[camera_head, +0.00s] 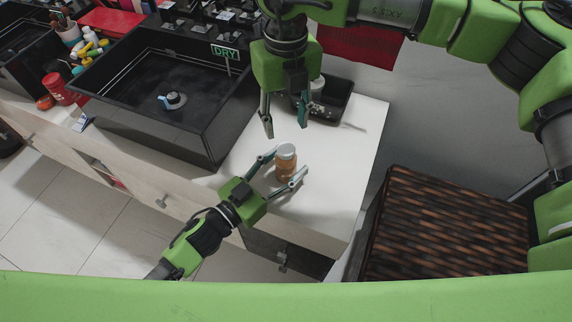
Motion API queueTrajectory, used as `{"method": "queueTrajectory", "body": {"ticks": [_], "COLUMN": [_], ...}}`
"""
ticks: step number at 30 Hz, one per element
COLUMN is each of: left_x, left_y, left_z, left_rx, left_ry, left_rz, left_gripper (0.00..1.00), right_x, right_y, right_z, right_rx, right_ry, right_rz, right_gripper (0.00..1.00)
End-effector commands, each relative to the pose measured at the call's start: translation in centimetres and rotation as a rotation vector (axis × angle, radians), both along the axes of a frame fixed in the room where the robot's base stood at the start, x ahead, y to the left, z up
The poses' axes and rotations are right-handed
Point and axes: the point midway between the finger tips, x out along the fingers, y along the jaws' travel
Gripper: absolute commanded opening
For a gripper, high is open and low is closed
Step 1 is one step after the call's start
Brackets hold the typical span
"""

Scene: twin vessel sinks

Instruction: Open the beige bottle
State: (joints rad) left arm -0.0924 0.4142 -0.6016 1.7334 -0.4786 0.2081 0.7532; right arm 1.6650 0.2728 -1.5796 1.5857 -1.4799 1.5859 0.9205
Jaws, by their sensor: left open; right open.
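The beige bottle (286,166) stands upright on the white counter, with a pale cap (287,149) on top. My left gripper (288,165) is open low at the counter, with one finger on each side of the bottle. I cannot tell whether either finger touches it. My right gripper (286,130) is open and points down, above and just behind the cap in the picture. Its fingers are spread and hold nothing.
A black vessel sink (195,142) stands left of the bottle. A dark tray (336,108) with items lies behind, partly hidden by my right gripper. A brown woven basket (445,225) stands to the right. The counter (335,200) right of the bottle is clear.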

Motion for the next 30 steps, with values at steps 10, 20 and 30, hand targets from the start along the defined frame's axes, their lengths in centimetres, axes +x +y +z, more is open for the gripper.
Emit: {"method": "queueTrajectory", "body": {"ticks": [10, 20, 30], "left_x": [0.1, 0.08, 0.08], "left_y": [-0.13, -0.1, -0.1], "left_z": [0.02, 0.01, 0.01], "left_rx": [0.0, 0.0, 0.0], "left_ry": [0.0, 0.0, 0.0], "left_rz": [0.0, 0.0, 0.0], "left_gripper": [0.37, 0.0, 0.0], "right_x": [0.0, -0.01, -0.04], "right_y": [0.01, 0.02, 0.07], "right_z": [0.0, 0.0, -0.02], "right_rx": [0.0, 0.0, -0.001], "right_ry": [0.0, 0.0, 0.001], "right_rz": [0.0, -0.02, -0.484], "right_gripper": [0.41, 0.41, 0.41]}}
